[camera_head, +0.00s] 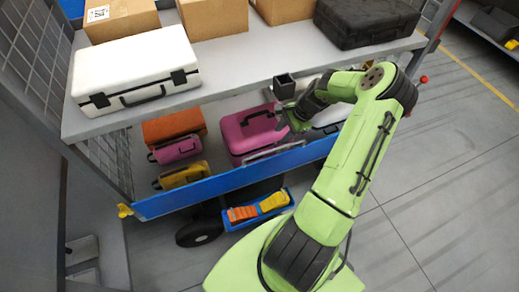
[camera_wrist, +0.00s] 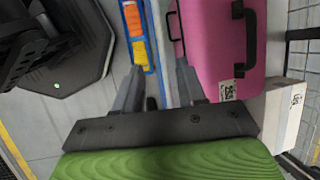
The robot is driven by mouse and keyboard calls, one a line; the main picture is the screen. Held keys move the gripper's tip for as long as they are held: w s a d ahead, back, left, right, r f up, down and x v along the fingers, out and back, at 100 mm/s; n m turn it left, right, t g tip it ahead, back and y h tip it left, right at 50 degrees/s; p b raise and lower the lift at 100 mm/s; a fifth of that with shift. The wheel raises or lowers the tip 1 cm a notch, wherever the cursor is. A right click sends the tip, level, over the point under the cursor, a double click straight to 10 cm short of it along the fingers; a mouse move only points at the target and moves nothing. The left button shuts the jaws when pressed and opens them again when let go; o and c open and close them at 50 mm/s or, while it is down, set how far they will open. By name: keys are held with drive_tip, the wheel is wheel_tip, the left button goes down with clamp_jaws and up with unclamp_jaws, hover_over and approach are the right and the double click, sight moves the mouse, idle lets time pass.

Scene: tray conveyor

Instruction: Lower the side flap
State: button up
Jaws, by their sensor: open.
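The side flap (camera_head: 215,180) is a long blue panel along the front of the trolley's lower shelf. It stands raised, with a yellow latch (camera_head: 124,210) at its left end. The right part of the flap is hidden behind my arm. My gripper (camera_head: 284,128) is at the lower shelf, beside the pink case and near the flap's right half. In the wrist view, my gripper (camera_wrist: 158,88) is open, with its two fingers apart. The flap's narrow edge appears to run between or just beyond them; I cannot tell whether they touch it.
A pink case (camera_head: 250,132) stands behind the flap, with smaller orange, pink and yellow cases to its left. The upper shelf (camera_head: 240,62) holds a white case (camera_head: 135,70), cartons and a black case. A blue tray (camera_head: 287,204) with orange and yellow items lies below. Floor at right is clear.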

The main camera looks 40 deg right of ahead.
sight(266, 152)
drive_tip(key=b+x, duration=0.3)
drive_tip(key=x, duration=0.9)
drive_tip(key=shift+d+f+b, duration=0.1)
drive_tip(key=shift+d+b, duration=0.05)
drive_tip(key=shift+b, duration=0.2)
drive_tip(key=shift+c, duration=0.3)
clamp_jaws()
